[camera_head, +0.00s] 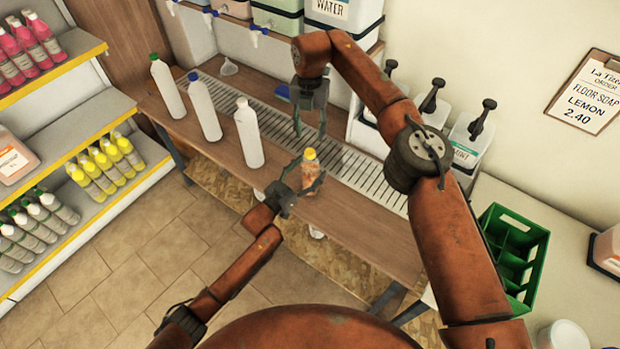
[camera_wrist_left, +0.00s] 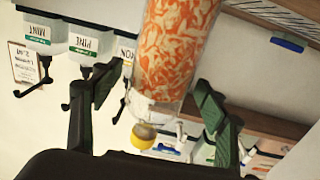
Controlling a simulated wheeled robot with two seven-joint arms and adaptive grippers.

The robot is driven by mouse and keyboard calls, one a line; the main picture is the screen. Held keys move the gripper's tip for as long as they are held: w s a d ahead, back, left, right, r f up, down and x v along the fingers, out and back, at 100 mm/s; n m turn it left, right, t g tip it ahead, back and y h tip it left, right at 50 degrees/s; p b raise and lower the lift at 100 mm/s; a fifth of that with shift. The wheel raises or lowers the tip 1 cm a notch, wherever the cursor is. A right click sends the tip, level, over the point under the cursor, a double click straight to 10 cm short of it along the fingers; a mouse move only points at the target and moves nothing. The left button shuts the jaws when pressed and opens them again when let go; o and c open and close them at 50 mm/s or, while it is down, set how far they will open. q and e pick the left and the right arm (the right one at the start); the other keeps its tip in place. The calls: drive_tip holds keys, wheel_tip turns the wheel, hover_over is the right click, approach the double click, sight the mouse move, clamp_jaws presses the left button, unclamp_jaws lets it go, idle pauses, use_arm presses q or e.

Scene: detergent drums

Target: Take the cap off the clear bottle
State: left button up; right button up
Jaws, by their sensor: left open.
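The clear bottle (camera_head: 308,178) stands upright on the wooden counter, with an orange-and-cream pattern showing through it and a yellow cap (camera_head: 310,154) on top. In the left wrist view, which is upside down, the bottle (camera_wrist_left: 178,50) is large and its yellow cap (camera_wrist_left: 143,136) points down. My left gripper (camera_head: 304,181) is open, its fingers on either side of the bottle; they do not look closed on it. My right gripper (camera_head: 310,128) hangs above and just behind the cap, fingers pointing down, apart and empty.
A slotted drain grate (camera_head: 350,170) runs behind. Pump dispensers (camera_head: 470,140) and a green crate (camera_head: 512,250) are at right. A blue object (camera_head: 283,92) lies near the back.

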use_arm(q)
drive_tip(key=shift+w+d, duration=0.1)
drive_tip(key=shift+d, duration=0.05)
drive_tip(key=c, duration=1.8)
drive_tip(key=o, duration=1.8)
